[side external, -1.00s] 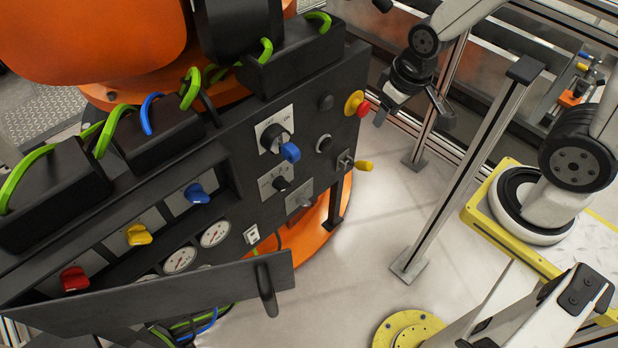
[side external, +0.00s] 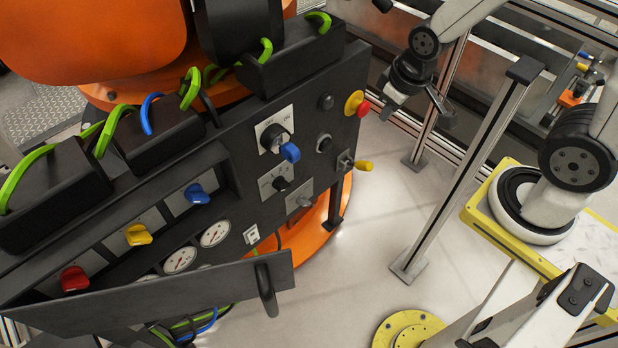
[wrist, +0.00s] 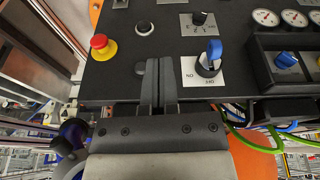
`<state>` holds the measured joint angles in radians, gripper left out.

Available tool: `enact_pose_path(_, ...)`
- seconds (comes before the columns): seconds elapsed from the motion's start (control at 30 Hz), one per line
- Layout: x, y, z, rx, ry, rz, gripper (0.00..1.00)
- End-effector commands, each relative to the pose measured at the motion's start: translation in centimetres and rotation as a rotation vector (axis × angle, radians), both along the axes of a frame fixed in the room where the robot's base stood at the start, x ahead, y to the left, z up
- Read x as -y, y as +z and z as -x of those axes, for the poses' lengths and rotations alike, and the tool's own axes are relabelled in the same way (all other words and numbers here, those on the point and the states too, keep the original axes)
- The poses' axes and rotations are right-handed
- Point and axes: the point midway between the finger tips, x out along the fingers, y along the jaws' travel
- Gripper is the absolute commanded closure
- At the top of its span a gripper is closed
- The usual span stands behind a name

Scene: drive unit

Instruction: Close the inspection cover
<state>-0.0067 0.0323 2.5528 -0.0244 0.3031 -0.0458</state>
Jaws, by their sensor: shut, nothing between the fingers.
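The inspection cover (side external: 150,297) is a flat dark panel in the side external view. It stands open at the lower left, jutting out in front of the drive unit's black control panel (side external: 235,165). A dark handle (side external: 266,290) is on its right end. The cover does not show in the wrist view. My gripper (side external: 380,117) is at the upper right in the side external view, beyond the panel's right end and well apart from the cover. In the wrist view my gripper (wrist: 157,66) has its two fingers together, empty, in front of the panel's edge.
The panel carries a red emergency button (side external: 361,107), a blue rotary switch (side external: 289,152), a yellow-tipped lever (side external: 363,165) and coloured knobs (side external: 138,235) beside round gauges (side external: 215,234). A metal post (side external: 465,170) stands right of the panel. The floor (side external: 350,275) between them is clear.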

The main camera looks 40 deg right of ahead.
Motion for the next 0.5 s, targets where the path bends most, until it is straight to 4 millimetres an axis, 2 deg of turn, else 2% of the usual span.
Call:
enact_pose_path(0.27, -1.0, -2.9, -2.9, 0.089, 0.346, 0.099, 1.0)
enact_pose_path(0.5, -3.5, -6.5, -5.4, 0.216, 0.768, 0.192, 1.0)
